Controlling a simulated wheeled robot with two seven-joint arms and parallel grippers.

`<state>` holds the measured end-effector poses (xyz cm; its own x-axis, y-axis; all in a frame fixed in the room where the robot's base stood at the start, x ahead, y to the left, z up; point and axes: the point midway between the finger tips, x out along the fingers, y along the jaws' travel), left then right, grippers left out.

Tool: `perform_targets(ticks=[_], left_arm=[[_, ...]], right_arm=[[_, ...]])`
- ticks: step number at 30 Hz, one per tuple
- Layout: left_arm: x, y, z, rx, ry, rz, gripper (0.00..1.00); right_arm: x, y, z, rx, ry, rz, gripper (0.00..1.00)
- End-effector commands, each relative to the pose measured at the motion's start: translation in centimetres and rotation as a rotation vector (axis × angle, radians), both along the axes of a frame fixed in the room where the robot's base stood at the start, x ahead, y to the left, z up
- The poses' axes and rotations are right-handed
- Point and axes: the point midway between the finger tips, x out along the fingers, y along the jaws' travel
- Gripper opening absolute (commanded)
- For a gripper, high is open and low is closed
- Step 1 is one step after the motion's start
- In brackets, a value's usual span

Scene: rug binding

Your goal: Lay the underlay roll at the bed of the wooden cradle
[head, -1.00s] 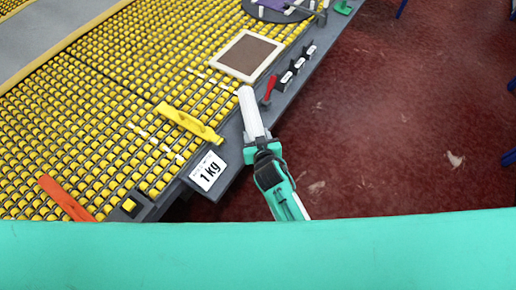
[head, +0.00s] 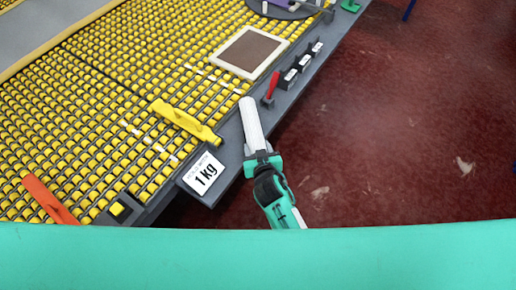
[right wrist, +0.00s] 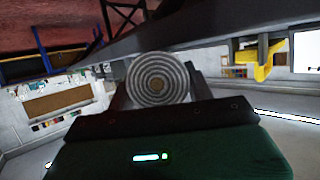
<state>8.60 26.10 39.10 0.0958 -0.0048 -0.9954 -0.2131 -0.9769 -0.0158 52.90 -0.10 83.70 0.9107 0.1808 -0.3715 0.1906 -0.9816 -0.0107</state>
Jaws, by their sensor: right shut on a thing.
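The underlay roll (head: 252,124) is a white, slim cylinder, seen in the head view above the table's dark edge strip. In the right wrist view its spiral end (right wrist: 157,79) faces the camera. My right gripper (head: 262,161) is shut on the lower end of the roll, with the rest of the roll pointing up and slightly left in the picture. I cannot make out a wooden cradle in these frames. My left gripper is not in view.
The table of yellow rollers (head: 110,110) fills the left. Along its edge are a yellow tool (head: 184,122), a red-handled tool (head: 271,88), a black rack (head: 303,64), a white-framed brown tray (head: 249,53) and a 1 kg sign (head: 203,174). An orange bar (head: 50,200) lies lower left. Red floor is clear at right.

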Motion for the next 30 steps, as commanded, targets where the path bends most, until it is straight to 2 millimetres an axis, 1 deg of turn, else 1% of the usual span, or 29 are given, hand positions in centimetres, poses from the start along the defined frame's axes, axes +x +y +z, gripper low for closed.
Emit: perform_targets(ticks=[5,6,9,20,23,25,30], left_arm=[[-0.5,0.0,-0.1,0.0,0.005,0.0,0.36],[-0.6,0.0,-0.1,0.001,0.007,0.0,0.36],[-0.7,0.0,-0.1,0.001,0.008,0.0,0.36],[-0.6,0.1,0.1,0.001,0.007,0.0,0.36],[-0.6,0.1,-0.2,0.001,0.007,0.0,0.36],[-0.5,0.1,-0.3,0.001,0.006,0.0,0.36],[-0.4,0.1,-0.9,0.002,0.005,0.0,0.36]], right_arm=[[0.0,0.0,-0.2,0.0,0.001,0.0,0.26],[0.0,0.0,-0.2,0.0,0.001,0.0,0.56],[0.0,0.0,-0.1,0.0,0.001,0.0,0.74],[-0.1,0.0,0.1,0.0,0.001,0.0,0.74],[-1.1,-0.2,0.3,0.002,0.001,-0.001,0.74],[-2.1,-0.4,0.7,0.002,0.003,-0.001,0.74],[-5.2,-1.0,1.9,0.001,0.002,-0.001,0.74]])
